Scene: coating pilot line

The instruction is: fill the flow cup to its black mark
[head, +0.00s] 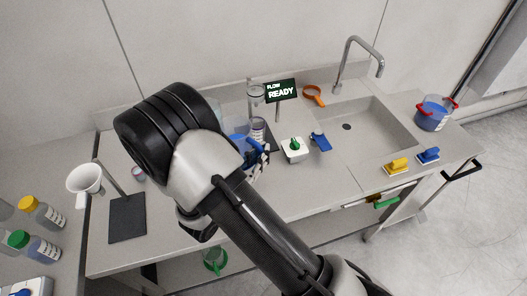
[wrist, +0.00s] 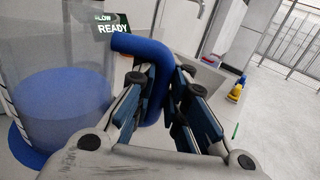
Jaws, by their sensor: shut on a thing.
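My gripper (wrist: 160,92) is shut on the blue handle (wrist: 145,48) of a clear jug (wrist: 62,45) in the wrist view. Blue liquid (wrist: 75,112) fills the jug's lower part. In the head view my arm hides most of the jug (head: 236,124) and part of my gripper (head: 262,158). I cannot tell whether the jug touches the bench. A small clear cup (head: 256,91), which looks like the flow cup, stands behind the jug beside a display reading FLOW READY (head: 281,91). Its black mark and fill level are too small to tell.
A white box with a green knob (head: 294,149) and a blue item (head: 321,141) stand right of my gripper. The sink (head: 372,112) lies farther right. A white funnel (head: 86,179) stands at the left by a dark plate (head: 127,218). Bottles (head: 44,213) stand front left.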

